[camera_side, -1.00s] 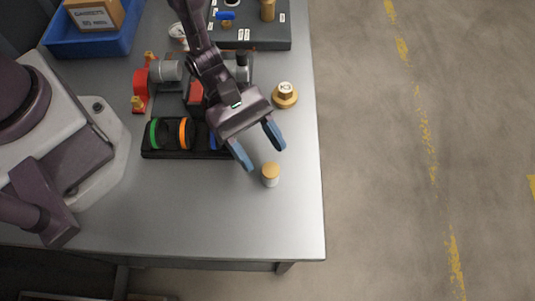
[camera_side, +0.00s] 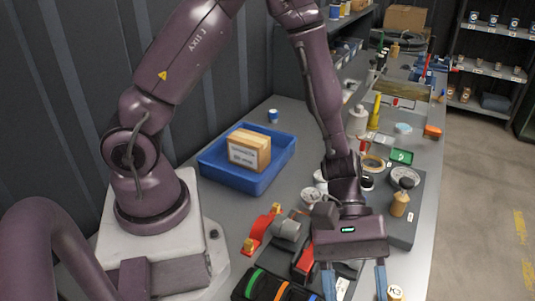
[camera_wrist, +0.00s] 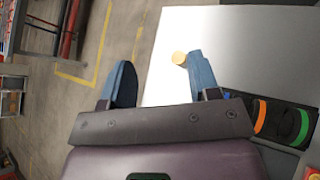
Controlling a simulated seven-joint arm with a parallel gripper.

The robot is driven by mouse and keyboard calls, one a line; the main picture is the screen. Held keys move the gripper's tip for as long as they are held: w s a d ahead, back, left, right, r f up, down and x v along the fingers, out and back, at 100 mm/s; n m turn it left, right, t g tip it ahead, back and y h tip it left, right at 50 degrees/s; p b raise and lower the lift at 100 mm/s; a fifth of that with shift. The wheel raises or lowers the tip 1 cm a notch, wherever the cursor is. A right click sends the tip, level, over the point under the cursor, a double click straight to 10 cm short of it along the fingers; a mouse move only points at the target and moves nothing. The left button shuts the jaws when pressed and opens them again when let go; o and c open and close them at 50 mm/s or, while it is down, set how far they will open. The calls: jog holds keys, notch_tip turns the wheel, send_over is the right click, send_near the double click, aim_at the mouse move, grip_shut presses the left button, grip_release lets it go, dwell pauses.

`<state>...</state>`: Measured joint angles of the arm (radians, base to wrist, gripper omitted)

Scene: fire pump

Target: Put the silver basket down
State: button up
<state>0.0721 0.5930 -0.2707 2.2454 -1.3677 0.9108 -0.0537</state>
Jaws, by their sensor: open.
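A small pale cylinder with a yellow top (camera_wrist: 179,58) shows in the wrist view, between my open fingers and close to the right one. I cannot tell whether it touches that finger. I take it for the silver basket, but little of its side shows. It appears to stand on the grey table (camera_wrist: 190,22). My gripper (camera_wrist: 159,60) is open, with nothing clamped between its blue fingers. In the side view my gripper (camera_side: 354,283) hangs at the bottom edge, fingertips cut off, and the cylinder is out of frame.
A black rack (camera_side: 262,287) with green and orange rings lies left of my gripper. A piece marked K3 (camera_side: 395,292) is close on its right. A red and grey pump part (camera_side: 262,230), a blue bin (camera_side: 222,178) and a dark board (camera_side: 408,225) stand behind.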

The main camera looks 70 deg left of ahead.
jog(key=s+a+r+m+t+y, duration=0.3)
jog(key=a+r, duration=0.6)
jog(key=a, duration=0.3)
jog(key=s+a+r+m+t+y, duration=0.3)
jog(key=a+r+m+t+y, duration=0.2)
jog(key=a+r+m+y, duration=0.3)
jog(key=a+r, duration=0.1)
jog(key=a, duration=0.3)
jog(key=shift+r, duration=0.35)
jog(key=shift+d, duration=0.1)
